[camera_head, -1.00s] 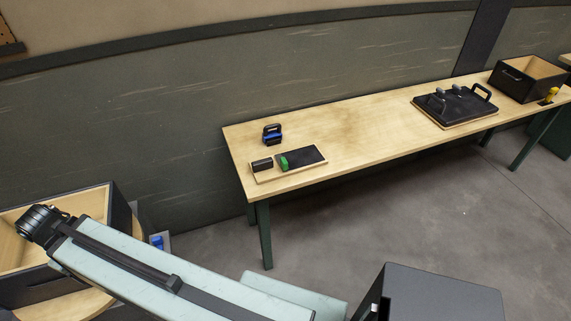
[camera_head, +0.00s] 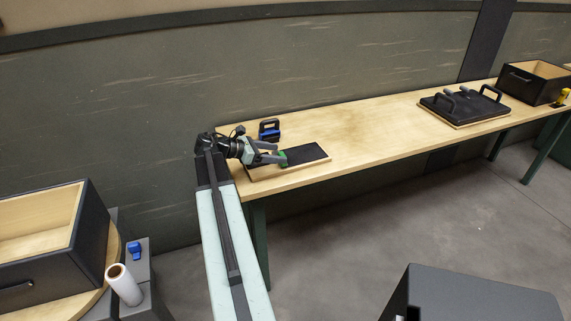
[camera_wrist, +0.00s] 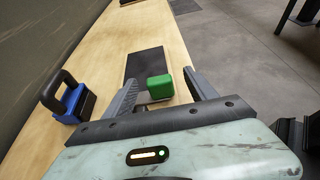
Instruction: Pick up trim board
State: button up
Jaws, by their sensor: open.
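The trim board, a flat wooden board with a dark top (camera_head: 308,153), lies near the left end of the long wooden table. A green block (camera_head: 282,159) sits on it. My gripper (camera_head: 277,153) is over the board's left part, its fingers open and empty. In the wrist view the green block (camera_wrist: 160,88) shows between the finger tips, with the board's dark top (camera_wrist: 145,62) beyond it. My gripper hides the board's left end. I cannot tell whether the fingers touch the block.
A black-handled blue tool (camera_head: 269,130) stands behind the board; it also shows left of my fingers in the wrist view (camera_wrist: 70,100). A handled black panel (camera_head: 460,107) and an open box (camera_head: 533,82) stand at the table's right. The table's middle is clear.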

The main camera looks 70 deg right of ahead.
aim_at(285, 155)
jog(key=shift+x, duration=0.8)
jog(key=b+x, duration=0.1)
jog(key=x, duration=0.1)
jog(key=b+x, duration=0.1)
jog(key=x, duration=0.1)
jog(key=shift+w+d+f+b, duration=0.1)
jog(key=shift+d+f+b, duration=0.05)
jog(key=shift+f+b, duration=0.3)
jog(key=shift+s+d+f, duration=0.1)
jog(key=shift+s+d, duration=0.1)
jog(key=shift+s, duration=0.05)
grip_shut()
